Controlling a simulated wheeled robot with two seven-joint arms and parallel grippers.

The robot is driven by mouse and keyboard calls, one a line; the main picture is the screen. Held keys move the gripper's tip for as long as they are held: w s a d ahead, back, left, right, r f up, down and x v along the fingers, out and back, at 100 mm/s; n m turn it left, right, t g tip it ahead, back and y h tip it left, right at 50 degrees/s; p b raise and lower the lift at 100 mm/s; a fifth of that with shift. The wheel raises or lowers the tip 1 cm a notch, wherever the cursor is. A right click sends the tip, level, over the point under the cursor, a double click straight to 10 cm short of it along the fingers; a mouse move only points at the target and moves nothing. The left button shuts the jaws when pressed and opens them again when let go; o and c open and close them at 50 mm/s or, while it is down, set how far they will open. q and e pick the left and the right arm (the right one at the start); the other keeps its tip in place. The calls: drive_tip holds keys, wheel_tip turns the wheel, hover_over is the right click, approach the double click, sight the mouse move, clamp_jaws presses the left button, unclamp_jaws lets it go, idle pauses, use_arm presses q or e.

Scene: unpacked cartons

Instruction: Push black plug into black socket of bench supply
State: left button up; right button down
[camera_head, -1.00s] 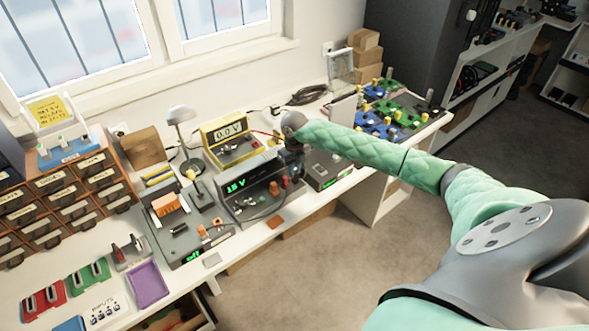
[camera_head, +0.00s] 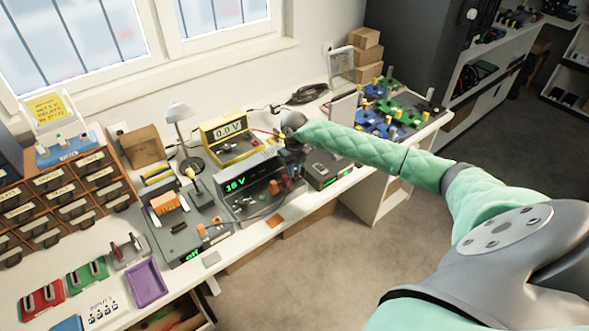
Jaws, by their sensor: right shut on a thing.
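The bench supply (camera_head: 240,187) is a dark grey box on the bench with a green display. Red and orange knobs or terminals (camera_head: 274,187) sit at the right of its front. My right gripper (camera_head: 291,160) is above the supply's right end, pointing down. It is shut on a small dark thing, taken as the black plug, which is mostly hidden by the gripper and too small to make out. I cannot tell whether the plug touches the socket. The black socket is not distinguishable. A thin dark cable loops in front of the supply. My left gripper is not in view.
A yellow meter (camera_head: 229,139) stands behind the supply. Another grey instrument (camera_head: 179,225) is to its left and a dark box (camera_head: 327,169) to its right. A desk lamp (camera_head: 181,122) stands at the back. The bench's front edge is close to the supply.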

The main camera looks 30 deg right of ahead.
drive_tip(key=shift+b, duration=0.3)
idle(0.5)
drive_tip(key=shift+f+b, duration=0.3)
drive_tip(key=shift+f, duration=0.05)
idle(0.3)
drive_tip(key=c, duration=1.3)
unclamp_jaws()
drive_tip(key=shift+r, duration=0.15)
